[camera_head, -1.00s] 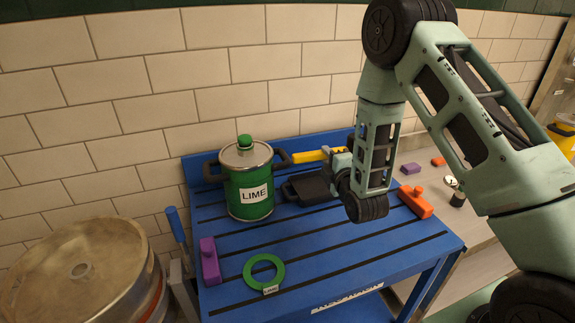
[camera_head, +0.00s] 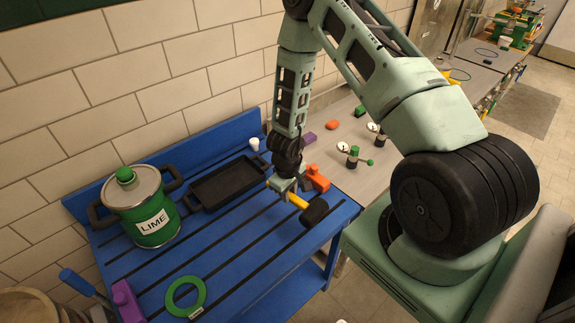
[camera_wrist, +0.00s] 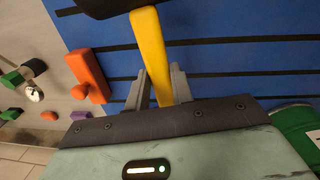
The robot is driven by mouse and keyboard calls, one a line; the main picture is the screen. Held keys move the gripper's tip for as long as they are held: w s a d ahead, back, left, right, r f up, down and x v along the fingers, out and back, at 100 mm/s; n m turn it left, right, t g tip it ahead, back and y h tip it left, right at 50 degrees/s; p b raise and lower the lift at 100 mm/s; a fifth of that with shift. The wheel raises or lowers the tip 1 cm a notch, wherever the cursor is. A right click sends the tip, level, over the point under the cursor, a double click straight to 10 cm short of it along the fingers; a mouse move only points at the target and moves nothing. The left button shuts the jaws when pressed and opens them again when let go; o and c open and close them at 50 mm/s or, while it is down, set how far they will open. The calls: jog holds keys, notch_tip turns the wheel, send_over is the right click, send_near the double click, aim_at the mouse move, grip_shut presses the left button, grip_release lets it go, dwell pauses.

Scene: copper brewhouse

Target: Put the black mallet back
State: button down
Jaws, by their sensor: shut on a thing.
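The black mallet has a yellow handle (camera_head: 297,200) and a black head (camera_head: 315,212). My gripper (camera_head: 284,184) is shut on the handle, with the head pointing toward the front right edge of the blue slatted table (camera_head: 232,262). In the wrist view, the yellow handle (camera_wrist: 150,50) runs up between my fingers (camera_wrist: 158,90), and the black head (camera_wrist: 108,6) is cut off at the top edge. I cannot tell if the mallet touches the table.
A black tray (camera_head: 228,182) lies left of my gripper. A green LIME pot (camera_head: 150,222) stands farther left, with a green ring (camera_head: 185,294) in front. An orange block (camera_head: 317,179) is close right of my gripper.

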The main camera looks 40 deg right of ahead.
jog(key=shift+s+a+r+m+y, duration=0.1)
jog(key=shift+a+r+m+y, duration=0.2)
jog(key=shift+a+m+y, duration=0.25)
notch_tip(320, 180, down, 6)
jog(key=b, duration=0.6)
jog(key=shift+f+b, duration=1.15)
jog(key=shift+f, duration=0.7)
jog(key=shift+f, duration=0.1)
jog(key=c, duration=1.6)
grip_release()
jog(key=shift+o, duration=0.2)
jog(key=o, duration=0.5)
jog(key=shift+o, duration=0.2)
